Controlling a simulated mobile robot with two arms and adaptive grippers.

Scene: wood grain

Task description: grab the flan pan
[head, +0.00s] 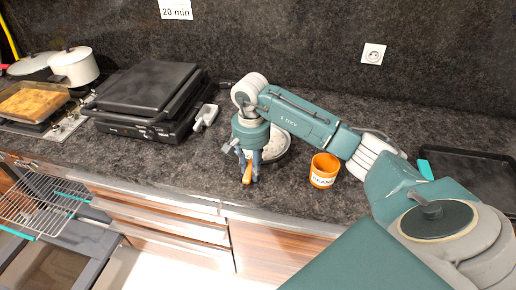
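A round, light grey pan (275,147), which looks like the flan pan, sits on the dark countertop, partly hidden behind my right gripper and forearm. My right gripper (249,173) points down in front of the pan's left side, near the counter's front edge. A small orange piece (247,175) shows at its fingertips; I cannot tell whether it is held or lies behind them. The gap between the fingers is too small to judge. My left gripper is not in view.
An orange cup (323,171) stands right of the pan. A black tray (470,174) lies at the right. A wire rack (42,203) is below left.

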